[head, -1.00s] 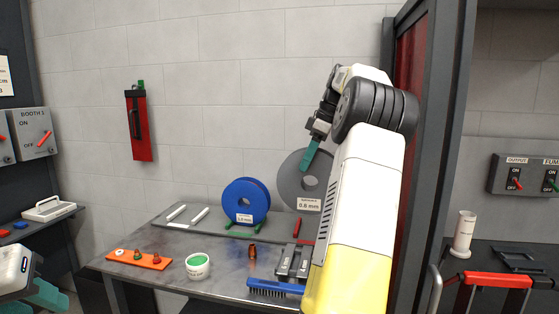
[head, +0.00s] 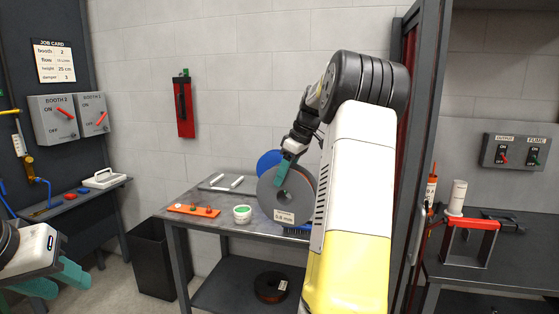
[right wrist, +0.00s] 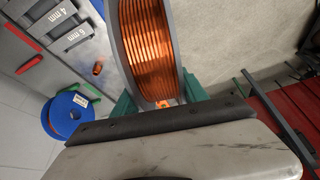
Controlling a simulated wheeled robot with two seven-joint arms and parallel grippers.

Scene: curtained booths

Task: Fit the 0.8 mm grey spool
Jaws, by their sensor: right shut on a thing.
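The grey spool (head: 268,203), marked 0.8 mm, is in my right gripper (head: 286,172) in the head view. It is in front of the steel bench and partly covers the blue spool. In the right wrist view the teal fingers (right wrist: 158,98) are on either side of the grey spool (right wrist: 121,40), whose copper wire shows. My left gripper (head: 62,280) is at the lower left of the head view, its teal fingers apart and empty.
The blue spool (head: 268,159) stands on the steel bench (head: 203,229) with an orange strip (head: 193,209) and a white tub (head: 242,214). A dark spool (head: 271,286) lies on the lower shelf. A black bin (head: 150,258) stands left. A dark post (head: 411,150) rises right of my arm.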

